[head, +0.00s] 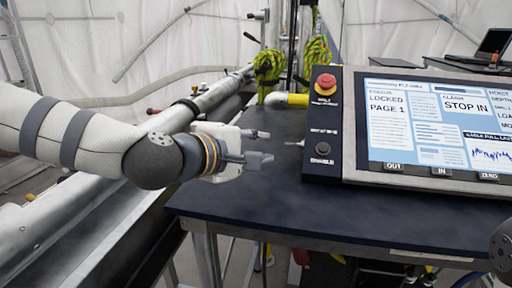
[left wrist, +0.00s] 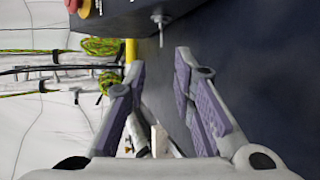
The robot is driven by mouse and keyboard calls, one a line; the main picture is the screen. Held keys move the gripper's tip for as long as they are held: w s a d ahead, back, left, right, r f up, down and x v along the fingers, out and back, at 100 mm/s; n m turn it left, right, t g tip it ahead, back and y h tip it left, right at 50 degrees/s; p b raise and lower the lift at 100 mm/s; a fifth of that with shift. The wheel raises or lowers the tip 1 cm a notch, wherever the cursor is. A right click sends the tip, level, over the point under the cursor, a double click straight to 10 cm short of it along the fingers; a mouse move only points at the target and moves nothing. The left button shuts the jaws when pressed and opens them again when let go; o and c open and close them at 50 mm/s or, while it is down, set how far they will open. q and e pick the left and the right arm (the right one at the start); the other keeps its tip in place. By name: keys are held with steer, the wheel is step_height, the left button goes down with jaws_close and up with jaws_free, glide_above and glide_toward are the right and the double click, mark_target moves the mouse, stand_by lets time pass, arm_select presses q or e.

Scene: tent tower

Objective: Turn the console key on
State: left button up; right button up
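The console (head: 330,130) stands on the dark table at the right of the head view, with a lit screen reading "LOCKED PAGE 1" and "STOP IN". A small metal key (head: 294,143) sticks out of the console's left side. It also shows in the left wrist view (left wrist: 161,25), at the top centre, beyond my fingertips. My left gripper (head: 264,146) is open and empty, a short way left of the key and pointing at it. In the left wrist view the gap between the fingers (left wrist: 159,65) lines up with the key, not touching it. My right gripper is out of view.
A red stop button (head: 325,83) and a dark ENABLE button (head: 322,149) sit on the console's left strip. The table (head: 260,200) is bare in front of my left gripper. Coiled green rope (head: 268,66) and a metal pipe (head: 205,100) lie behind. A laptop (head: 490,47) stands back right.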

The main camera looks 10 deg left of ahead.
mark_target(293, 144)
arm_select(q)
steer(key=shift+s+a+r, duration=0.1)
steer(key=shift+s+a, duration=0.15)
steer(key=shift+s, duration=0.3)
steer(key=shift+w, duration=0.15)
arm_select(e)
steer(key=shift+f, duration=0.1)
arm_select(q)
steer(key=w+h+b, duration=0.1)
steer(key=w+a+f+m+g+h+b, duration=0.1)
steer(key=w, duration=0.1)
steer(key=shift+a+f+h, duration=0.15)
steer(key=shift+a+h, duration=0.05)
steer(key=shift+h, duration=0.1)
steer(key=a, duration=0.1)
steer(key=a+m+g+h+b, duration=0.1)
steer(key=a+m+h, duration=0.1)
steer(key=shift+w+a+f+g, duration=0.2)
steer(key=shift+f+g, duration=0.05)
steer(key=shift+g, duration=0.15)
steer(key=shift+h, duration=0.3)
steer(key=b+x, duration=0.2)
steer(key=x, duration=0.8)
steer(key=shift+w+d, duration=0.1)
steer(key=shift+d, duration=0.25)
steer(key=shift+w+d, duration=0.4)
jaws_close()
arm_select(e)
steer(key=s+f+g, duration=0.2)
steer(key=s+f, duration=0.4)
